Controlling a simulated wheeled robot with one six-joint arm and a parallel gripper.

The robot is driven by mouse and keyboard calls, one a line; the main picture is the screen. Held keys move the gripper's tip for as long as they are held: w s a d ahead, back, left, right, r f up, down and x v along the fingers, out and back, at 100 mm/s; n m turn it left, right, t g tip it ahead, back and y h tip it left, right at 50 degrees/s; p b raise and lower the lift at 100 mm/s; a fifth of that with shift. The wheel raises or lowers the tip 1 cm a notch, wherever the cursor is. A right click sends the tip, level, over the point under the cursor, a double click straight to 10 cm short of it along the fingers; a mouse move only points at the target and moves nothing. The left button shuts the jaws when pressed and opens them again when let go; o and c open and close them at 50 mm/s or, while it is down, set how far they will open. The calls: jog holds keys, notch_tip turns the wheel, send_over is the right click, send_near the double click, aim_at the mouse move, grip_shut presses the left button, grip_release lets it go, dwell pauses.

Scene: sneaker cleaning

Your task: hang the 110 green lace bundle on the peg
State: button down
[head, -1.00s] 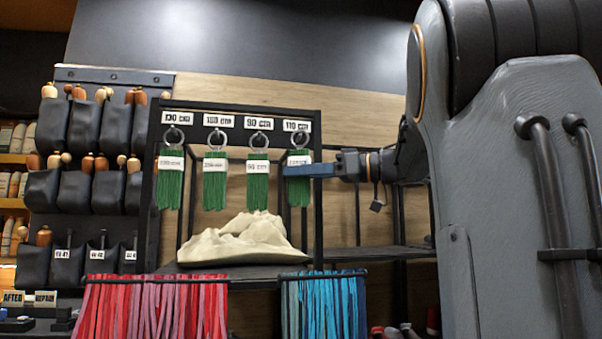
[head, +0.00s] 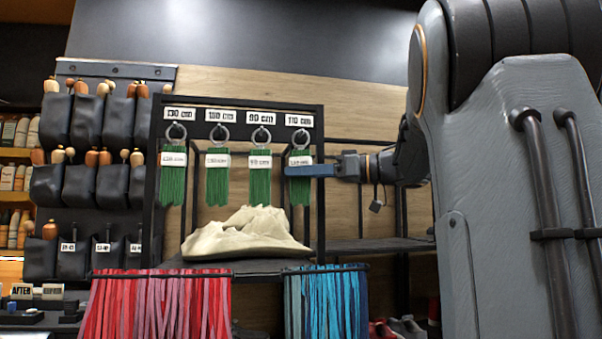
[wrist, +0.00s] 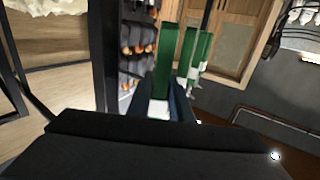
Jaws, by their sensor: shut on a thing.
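The 110 green lace bundle (head: 300,188) hangs upright below the "110 cm" label (head: 299,121), at the right end of the rack. Its metal ring (head: 300,138) is at the dark peg there; I cannot tell whether the ring is fully around it. My gripper (head: 310,171) comes in from the right, its blue fingers shut on the bundle at its white paper band. In the wrist view green laces (wrist: 166,58) rise from between the dark blue fingers (wrist: 163,107), with the white band low between them. The ring and peg are not clear there.
Several other green bundles (head: 217,180) hang from rings to the left under their own labels. A pale rock-like mass (head: 245,235) sits on the shelf below. Red laces (head: 160,305) and blue laces (head: 327,305) hang lower. A black post stands close to the gripper.

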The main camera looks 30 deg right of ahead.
jog(key=c, duration=1.5)
grip_release()
